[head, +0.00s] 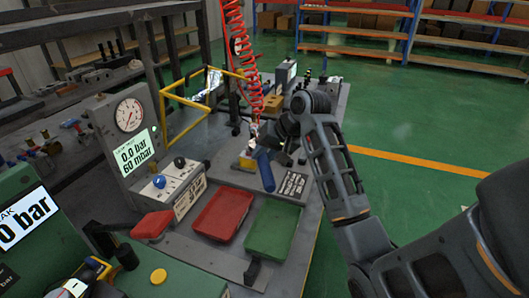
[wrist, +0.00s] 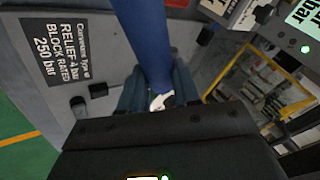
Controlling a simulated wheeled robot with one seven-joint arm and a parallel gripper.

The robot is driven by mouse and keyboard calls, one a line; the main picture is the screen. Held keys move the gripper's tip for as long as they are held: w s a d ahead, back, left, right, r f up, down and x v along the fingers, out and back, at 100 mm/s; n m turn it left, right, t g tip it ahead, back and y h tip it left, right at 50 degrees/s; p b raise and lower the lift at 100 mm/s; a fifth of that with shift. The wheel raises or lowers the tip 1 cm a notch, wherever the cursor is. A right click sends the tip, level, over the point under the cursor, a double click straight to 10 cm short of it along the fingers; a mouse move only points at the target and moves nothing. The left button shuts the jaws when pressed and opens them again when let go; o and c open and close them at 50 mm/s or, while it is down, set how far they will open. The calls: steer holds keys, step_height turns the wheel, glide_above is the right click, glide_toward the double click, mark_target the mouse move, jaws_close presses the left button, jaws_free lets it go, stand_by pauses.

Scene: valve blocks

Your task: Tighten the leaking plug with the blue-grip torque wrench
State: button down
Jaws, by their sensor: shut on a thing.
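The blue-grip torque wrench (head: 264,170) shows in the head view as a thick blue handle, tilted, over the far part of the workbench. Its blue grip also fills the upper middle of the wrist view (wrist: 143,38). My gripper (wrist: 158,92) is shut on the wrench, with dark fingers either side of it and a small pale metal part between them. In the head view, my gripper (head: 285,133) is at the wrench's upper end, partly hidden by my own wrist. A block with a yellow part (head: 248,161) is just left of the handle. I cannot make out the leaking plug.
A red tray (head: 222,213) and a green tray (head: 273,229) lie nearer on the bench. A gauge panel (head: 127,130) reads 0.0 bar and 60 mbar. A red coiled hose (head: 235,45) hangs close behind my gripper. A yellow frame (head: 187,98) stands left.

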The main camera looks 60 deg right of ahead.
steer(key=shift+f+b, duration=0.45)
steer(key=shift+f, duration=0.8)
stand_by(0.6)
steer(key=shift+w, duration=0.1)
steer(key=shift+w+a+r+m+h+p, duration=0.1)
steer(key=shift+w+a+m+h+p, duration=0.45)
steer(key=shift+w+m+p, duration=0.45)
steer(key=shift+a+p, duration=0.1)
steer(key=shift+p, duration=0.2)
steer(key=shift+w, duration=0.1)
steer(key=shift+w+a+m+g+h+p, duration=0.15)
steer(key=shift+w+a+m+h+p, duration=0.2)
steer(key=shift+w+p, duration=0.25)
steer(key=shift+w+a+m+g+h+p, duration=0.15)
steer(key=shift+w+a+m+h+p, duration=0.05)
steer(key=shift+w+m+p, duration=0.3)
steer(key=shift+w, duration=0.1)
